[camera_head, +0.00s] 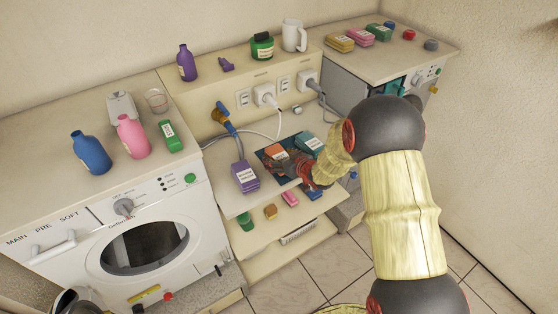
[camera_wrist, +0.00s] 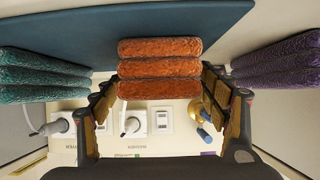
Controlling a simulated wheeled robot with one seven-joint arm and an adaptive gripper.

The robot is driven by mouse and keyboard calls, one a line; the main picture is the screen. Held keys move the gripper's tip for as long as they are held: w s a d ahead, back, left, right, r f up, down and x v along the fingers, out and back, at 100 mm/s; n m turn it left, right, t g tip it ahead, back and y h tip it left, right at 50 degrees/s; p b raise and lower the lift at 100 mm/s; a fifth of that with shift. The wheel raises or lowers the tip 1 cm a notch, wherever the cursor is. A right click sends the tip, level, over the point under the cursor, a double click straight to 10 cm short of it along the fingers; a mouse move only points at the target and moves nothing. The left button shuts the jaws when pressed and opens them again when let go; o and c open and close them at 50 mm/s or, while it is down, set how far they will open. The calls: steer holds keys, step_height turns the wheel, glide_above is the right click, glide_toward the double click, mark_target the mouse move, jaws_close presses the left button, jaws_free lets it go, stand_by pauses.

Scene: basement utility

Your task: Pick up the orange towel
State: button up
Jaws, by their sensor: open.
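The orange towel (camera_head: 278,153) is a folded stack with a label, lying on a dark blue mat (camera_head: 264,156) on the shelf between the two machines. In the wrist view, the orange towel (camera_wrist: 160,68) is centred, with its folded layers facing me. My gripper (camera_head: 302,168) is close to the towel in the head view. In the wrist view, my gripper (camera_wrist: 163,82) is open, one finger on each side of the towel. I cannot tell whether either finger touches it. My gripper and arm hide part of the mat.
A teal towel (camera_head: 310,143) and a purple towel (camera_head: 245,175) flank the orange one, with gaps between. Behind are sockets with plugs and cables (camera_head: 265,95). A lower shelf holds small items, including a green cup (camera_head: 245,220). A washing machine (camera_head: 120,240) stands left.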

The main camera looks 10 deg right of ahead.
steer(key=shift+c, duration=0.3)
steer(key=c, duration=1.2)
steer(key=shift+c, duration=0.6)
steer(key=shift+r, duration=0.1)
